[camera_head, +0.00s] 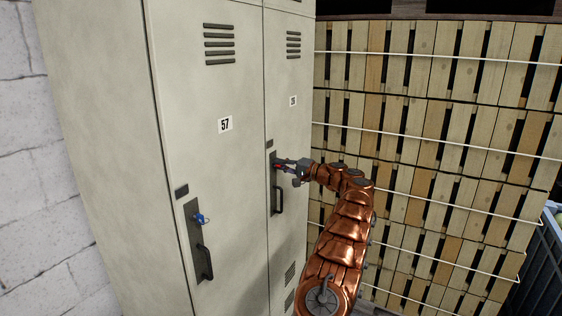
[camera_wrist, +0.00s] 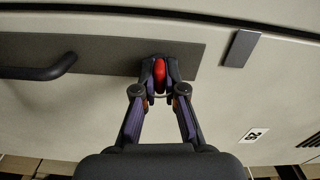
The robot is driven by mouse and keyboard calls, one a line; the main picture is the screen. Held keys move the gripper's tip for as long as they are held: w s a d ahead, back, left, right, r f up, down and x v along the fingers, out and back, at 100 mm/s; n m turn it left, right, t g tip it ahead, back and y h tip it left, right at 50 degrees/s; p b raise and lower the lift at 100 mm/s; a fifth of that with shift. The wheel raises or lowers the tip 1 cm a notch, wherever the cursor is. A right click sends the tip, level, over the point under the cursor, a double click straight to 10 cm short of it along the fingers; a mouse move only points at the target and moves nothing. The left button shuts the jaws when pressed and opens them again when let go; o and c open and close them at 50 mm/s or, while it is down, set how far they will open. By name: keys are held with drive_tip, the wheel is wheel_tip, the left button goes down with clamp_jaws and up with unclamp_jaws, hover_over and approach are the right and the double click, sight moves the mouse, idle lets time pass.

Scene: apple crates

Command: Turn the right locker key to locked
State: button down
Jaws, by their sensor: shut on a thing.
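The right locker (camera_head: 290,120) is a tall pale metal door with a dark lock plate and handle; the lock plate (camera_wrist: 105,54) also shows in the wrist view. A red key (camera_wrist: 160,74) sits at the plate, between my fingertips. My gripper (camera_head: 281,164) reaches the right locker's plate, and in the wrist view my gripper (camera_wrist: 160,78) is shut on the red key. The fingers hide part of the key, and I cannot tell its lock position. The right locker's handle (camera_head: 278,201) hangs below the key.
The left locker (camera_head: 205,120), numbered 57, has a blue key (camera_head: 201,218) in its plate above a dark handle (camera_head: 205,263). Stacked wooden crates (camera_head: 430,130) stand close on the right. A blue-grey bin (camera_head: 545,265) is at the right edge. A white block wall (camera_head: 35,180) is at left.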

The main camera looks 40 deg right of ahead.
drive_tip(key=shift+m+p, duration=0.3)
drive_tip(key=shift+m, duration=0.3)
drive_tip(key=shift+f, duration=0.1)
drive_tip(key=c, duration=1.2)
unclamp_jaws()
drive_tip(key=shift+c, duration=0.2)
drive_tip(key=v, duration=1.2)
